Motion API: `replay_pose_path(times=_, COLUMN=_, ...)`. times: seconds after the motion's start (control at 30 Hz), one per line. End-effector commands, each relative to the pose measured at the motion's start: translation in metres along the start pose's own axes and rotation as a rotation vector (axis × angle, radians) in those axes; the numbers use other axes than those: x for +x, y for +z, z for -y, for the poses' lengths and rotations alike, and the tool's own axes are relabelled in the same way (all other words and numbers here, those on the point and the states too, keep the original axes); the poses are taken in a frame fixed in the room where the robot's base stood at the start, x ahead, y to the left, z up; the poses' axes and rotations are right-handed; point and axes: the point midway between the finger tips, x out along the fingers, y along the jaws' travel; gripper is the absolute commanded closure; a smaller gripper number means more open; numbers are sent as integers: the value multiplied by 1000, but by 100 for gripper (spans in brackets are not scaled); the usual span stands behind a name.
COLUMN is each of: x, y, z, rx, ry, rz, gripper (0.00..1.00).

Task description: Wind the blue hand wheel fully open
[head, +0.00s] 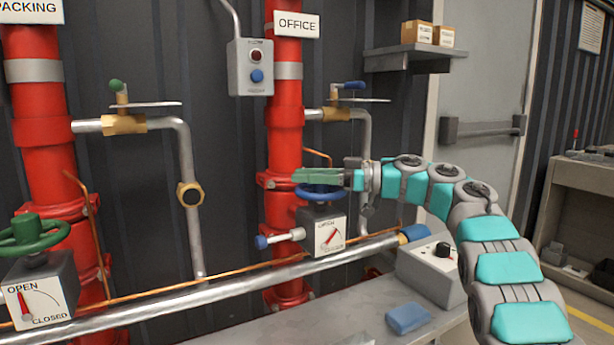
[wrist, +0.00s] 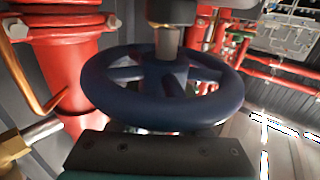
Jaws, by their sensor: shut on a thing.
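The blue hand wheel (head: 318,194) sits on top of a grey valve box on the red OFFICE pipe in the head view. In the wrist view the wheel (wrist: 101,92) fills the middle, with its spokes and central stem showing. In the wrist view a dark finger piece lies against the near rim; the exact grip is partly hidden. The dial (head: 330,235) on the box front has a red needle slanting up to the right; its lettering is too small to read surely.
A green hand wheel (head: 34,233) with its own dial stands on the left pipe. A silver pipe (head: 200,292) runs low across the front. A control box (head: 431,270) and blue cloth (head: 408,317) lie on the bench. A button box (head: 251,67) hangs above left.

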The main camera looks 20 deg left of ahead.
Motion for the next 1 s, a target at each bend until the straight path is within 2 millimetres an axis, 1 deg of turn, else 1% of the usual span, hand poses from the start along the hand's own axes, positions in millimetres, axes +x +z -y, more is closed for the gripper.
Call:
replay_pose_path(times=0.13, x=1, y=-3, z=1, rx=-5, ry=-11, rz=-2, gripper=100)
replay_pose_path(times=0.63, x=1, y=-4, z=1, rx=-4, ry=-15, rz=-3, gripper=100)
replay_pose_path(times=0.67, x=1, y=-4, z=1, rx=-4, ry=-14, rz=-3, gripper=52)
replay_pose_path(times=0.9, x=0, y=-2, z=1, rx=-3, ry=-15, rz=-1, gripper=25)
replay_pose_path(times=1.0, x=0, y=-2, z=1, rx=-2, ry=-15, rz=-1, gripper=24)
